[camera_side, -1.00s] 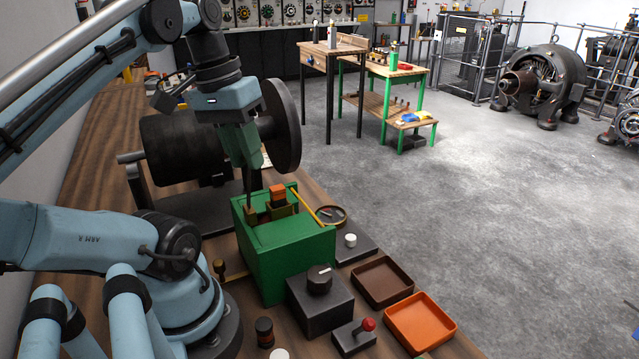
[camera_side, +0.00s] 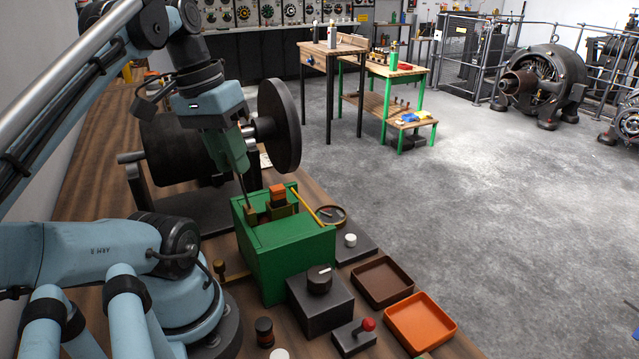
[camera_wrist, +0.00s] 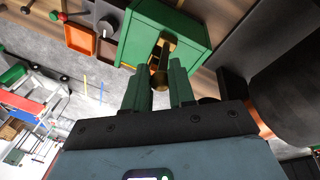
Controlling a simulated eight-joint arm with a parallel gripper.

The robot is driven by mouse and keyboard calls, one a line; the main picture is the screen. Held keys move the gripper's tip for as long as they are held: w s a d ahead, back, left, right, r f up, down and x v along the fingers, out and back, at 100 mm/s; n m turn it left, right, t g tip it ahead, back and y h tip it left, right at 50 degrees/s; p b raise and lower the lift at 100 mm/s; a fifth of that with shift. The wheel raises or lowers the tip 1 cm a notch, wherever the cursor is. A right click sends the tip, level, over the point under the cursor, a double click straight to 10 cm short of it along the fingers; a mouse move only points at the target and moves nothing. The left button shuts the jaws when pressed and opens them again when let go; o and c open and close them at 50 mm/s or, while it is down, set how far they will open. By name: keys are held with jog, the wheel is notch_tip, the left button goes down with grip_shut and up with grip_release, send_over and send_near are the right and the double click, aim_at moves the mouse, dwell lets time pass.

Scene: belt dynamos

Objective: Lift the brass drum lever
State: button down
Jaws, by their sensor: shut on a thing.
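The brass drum lever (camera_wrist: 159,78) shows in the wrist view as a short brass bar with a rounded end, at the green box (camera_wrist: 150,16). My gripper (camera_wrist: 161,70) has its green fingers on either side of it, shut on it. In the side view my gripper (camera_side: 246,202) reaches down, tilted, to the left part of the box top (camera_side: 290,238). A small brass piece (camera_side: 251,212) shows at its tip. The exact contact there is too small to tell.
An orange block (camera_side: 277,190) and a yellow rod (camera_side: 307,205) are on the box. A black drum (camera_side: 170,150) and large disc (camera_side: 280,125) stand behind. A knob box (camera_side: 320,302), brown tray (camera_side: 382,282), orange tray (camera_side: 420,322) and red-knobbed switch (camera_side: 354,337) lie in front.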

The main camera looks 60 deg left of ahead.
jog(key=c, duration=0.9)
grip_release()
jog(key=shift+s+a+f+g, duration=0.1)
jog(key=shift+s+a+g, duration=0.1)
jog(key=shift+s+g, duration=0.15)
jog(key=shift+c, duration=0.2)
notch_tip(320, 180, up, 12)
jog(key=s, duration=0.2)
jog(key=shift+a, duration=0.4)
